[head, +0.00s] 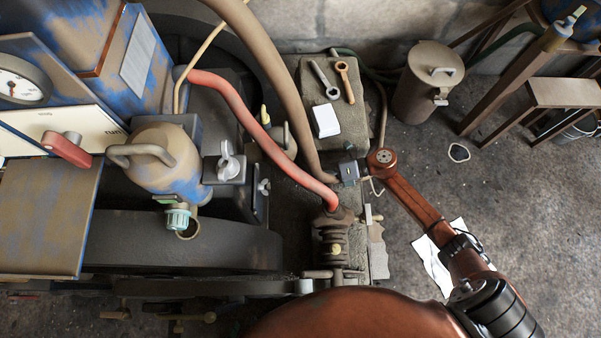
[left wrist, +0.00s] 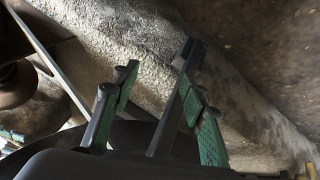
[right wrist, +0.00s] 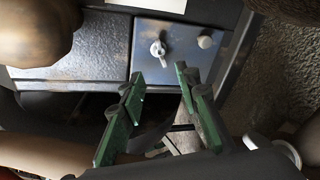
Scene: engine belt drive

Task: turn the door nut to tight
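In the right wrist view, a pale wing nut (right wrist: 158,52), which I take as the door nut, stands on a blue-grey plate (right wrist: 180,72) beside a round knob (right wrist: 205,41). My right gripper (right wrist: 158,74) is open and apart from the nut, which shows beyond its fingertips. The head view shows one wing nut (head: 229,166) on the engine and another (head: 264,187) on its side; I cannot tell which matches. My left gripper (left wrist: 158,72) is open over rough concrete. A dark bar (left wrist: 172,105) shows between its fingers. The head view shows neither gripper's fingers clearly.
A red hose (head: 232,98) crosses beside the engine.

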